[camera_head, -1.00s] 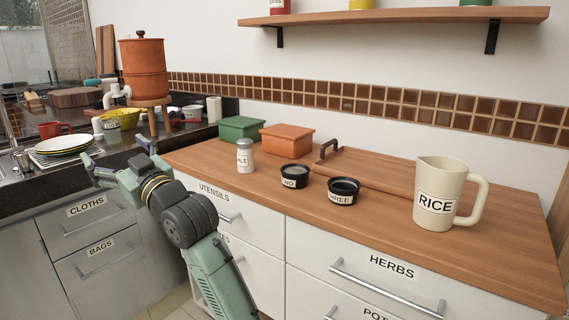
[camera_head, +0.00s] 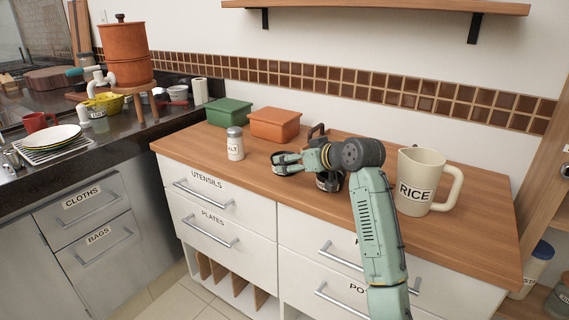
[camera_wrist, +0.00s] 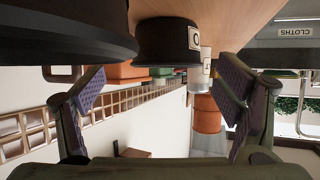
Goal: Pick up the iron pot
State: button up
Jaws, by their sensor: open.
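Two small black pots with white labels stand on the wooden counter; I cannot tell which is the iron pot. In the head view my arm hides most of the right one (camera_head: 328,183), and the left one is largely covered by my gripper (camera_head: 284,163). The wrist view is upside down. There, a labelled black pot (camera_wrist: 165,42) stands ahead, roughly in line with the gap between my fingers (camera_wrist: 162,75). The other black pot (camera_wrist: 60,38) is larger at the upper left, outside the gap. My gripper is open and holds nothing.
A salt shaker (camera_head: 235,145) stands left of my gripper, with green (camera_head: 228,112) and orange (camera_head: 274,124) boxes behind. A cream RICE jug (camera_head: 420,182) stands right of my arm. The front left of the counter is clear.

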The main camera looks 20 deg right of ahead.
aim_at(281, 153)
jog(key=x, duration=0.2)
jog(key=p+x, duration=0.2)
jog(key=x, duration=0.1)
jog(key=shift+w+a+f, duration=0.15)
jog(key=shift+a+f, duration=0.15)
jog(key=shift+a, duration=0.1)
jog(key=c, duration=1.4)
jog(key=shift+r, duration=0.1)
jog(key=shift+c, duration=0.2)
